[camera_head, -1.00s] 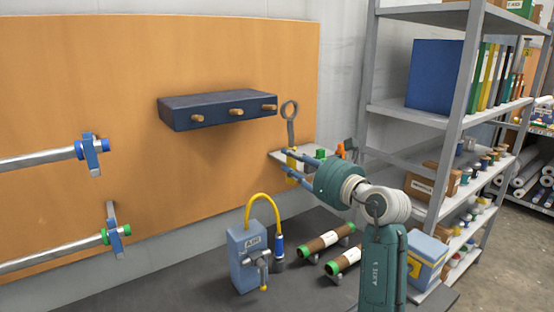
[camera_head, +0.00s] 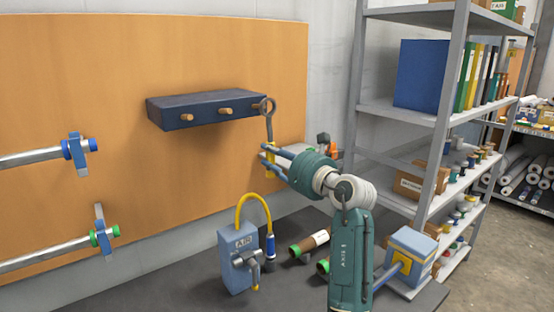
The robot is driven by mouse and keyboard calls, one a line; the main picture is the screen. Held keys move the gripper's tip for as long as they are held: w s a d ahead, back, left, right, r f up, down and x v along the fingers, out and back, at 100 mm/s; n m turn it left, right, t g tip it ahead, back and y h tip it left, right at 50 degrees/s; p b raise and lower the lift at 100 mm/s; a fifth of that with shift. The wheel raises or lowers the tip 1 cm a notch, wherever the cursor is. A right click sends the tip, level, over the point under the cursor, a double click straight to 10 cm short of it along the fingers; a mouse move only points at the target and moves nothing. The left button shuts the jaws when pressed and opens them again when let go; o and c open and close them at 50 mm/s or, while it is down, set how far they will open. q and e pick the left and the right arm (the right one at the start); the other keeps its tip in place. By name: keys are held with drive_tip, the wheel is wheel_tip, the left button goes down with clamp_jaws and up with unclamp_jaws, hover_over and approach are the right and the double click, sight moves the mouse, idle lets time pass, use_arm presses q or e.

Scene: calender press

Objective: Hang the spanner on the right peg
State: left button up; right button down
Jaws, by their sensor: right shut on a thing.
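The spanner (camera_head: 269,129) is grey with a ring at its top end and a yellow lower part. It is upright in my right gripper (camera_head: 269,160), which is shut on it. The spanner's ring is at the right peg (camera_head: 256,107), at the right end of the dark blue peg rail (camera_head: 205,109). The ring overlaps the peg in the picture; I cannot tell whether it is around the peg or in front of it. Two more wooden pegs, the middle one (camera_head: 225,111) and the left one (camera_head: 187,117), are bare. My left gripper is not in view.
A blue air unit (camera_head: 237,258) with a yellow hose stands on the dark bench (camera_head: 190,296) below. Green-ended brown rolls (camera_head: 312,241) lie beside it, partly behind my right arm. A grey shelf rack (camera_head: 448,100) stands at the right. Metal rollers (camera_head: 40,157) reach in from the left.

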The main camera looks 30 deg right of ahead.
drive_tip(key=shift+w+a+f+b, duration=0.15)
drive_tip(key=shift+w+b, duration=0.1)
drive_tip(key=shift+w, duration=0.65)
drive_tip(key=shift+w+a+r+b, duration=0.1)
drive_tip(key=shift+w+a+b, duration=0.1)
drive_tip(key=shift+w, duration=0.7)
drive_tip(key=shift+w+f, duration=0.45)
drive_tip(key=shift+w, duration=0.15)
drive_tip(key=c, duration=1.3)
unclamp_jaws()
drive_tip(key=shift+o, duration=0.2)
drive_tip(key=s+d, duration=0.1)
drive_tip(key=s, duration=1.1)
drive_tip(key=shift+d, duration=0.25)
